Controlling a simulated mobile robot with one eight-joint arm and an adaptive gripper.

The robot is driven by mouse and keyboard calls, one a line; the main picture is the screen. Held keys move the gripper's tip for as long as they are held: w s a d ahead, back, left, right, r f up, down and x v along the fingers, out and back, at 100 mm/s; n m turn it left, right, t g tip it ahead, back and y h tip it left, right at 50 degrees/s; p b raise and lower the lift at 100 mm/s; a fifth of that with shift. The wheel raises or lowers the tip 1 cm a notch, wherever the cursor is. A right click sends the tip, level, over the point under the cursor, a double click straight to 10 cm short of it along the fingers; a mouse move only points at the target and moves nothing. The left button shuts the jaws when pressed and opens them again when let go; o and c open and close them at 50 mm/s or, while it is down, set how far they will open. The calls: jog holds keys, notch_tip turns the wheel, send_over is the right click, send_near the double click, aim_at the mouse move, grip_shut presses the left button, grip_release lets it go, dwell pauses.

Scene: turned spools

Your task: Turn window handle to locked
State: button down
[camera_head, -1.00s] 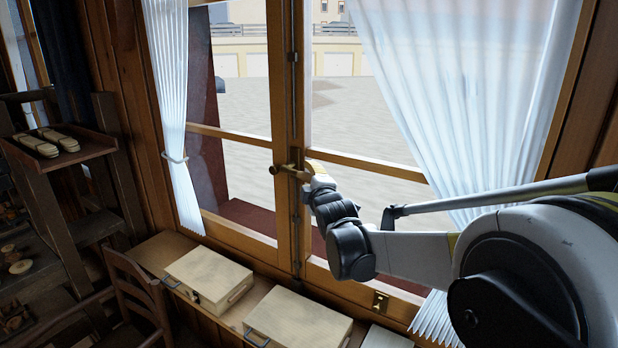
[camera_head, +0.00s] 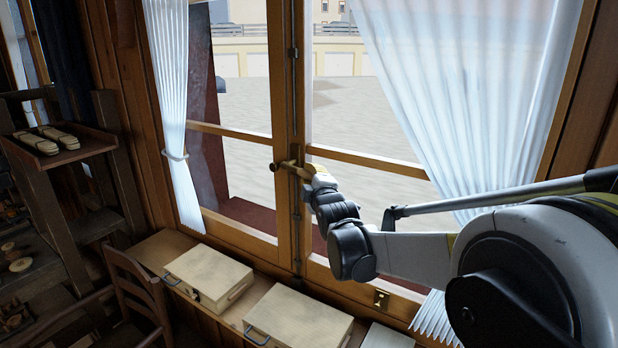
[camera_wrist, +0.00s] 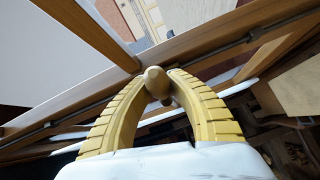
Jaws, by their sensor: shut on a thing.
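In the wrist view, the rounded end of the handle (camera_wrist: 157,80) lies between the yellow, ribbed fingers of my gripper (camera_wrist: 160,92). The fingers are shut on it. The handle's mount is mostly hidden behind its end in the wrist view. Both window sashes look closed.
White curtains hang at the left (camera_head: 172,100) and right (camera_head: 470,90) of the window. Pale wooden boxes (camera_head: 208,272) (camera_head: 298,318) lie on the bench below. A wooden chair (camera_head: 135,290) and a dark shelf (camera_head: 45,160) stand at the left.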

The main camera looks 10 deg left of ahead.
jog(key=w+a+f+m+t+h+b, duration=0.1)
jog(key=a+f+m+t+h+b, duration=0.2)
jog(key=m, duration=0.8)
jog(key=w+a+f+m+t+h+b, duration=0.1)
jog(key=a+f+m+t+h+b, duration=0.2)
jog(key=m+t+h+b, duration=0.5)
jog(key=shift+w+a+f+m+b, duration=0.35)
jog(key=shift+a+m+b, duration=0.4)
jog(key=shift+m+b, duration=1)
jog(key=shift+h, duration=0.4)
jog(key=c, duration=1.2)
grip_release()
jog(key=shift+s, duration=0.1)
jog(key=shift+c, duration=0.2)
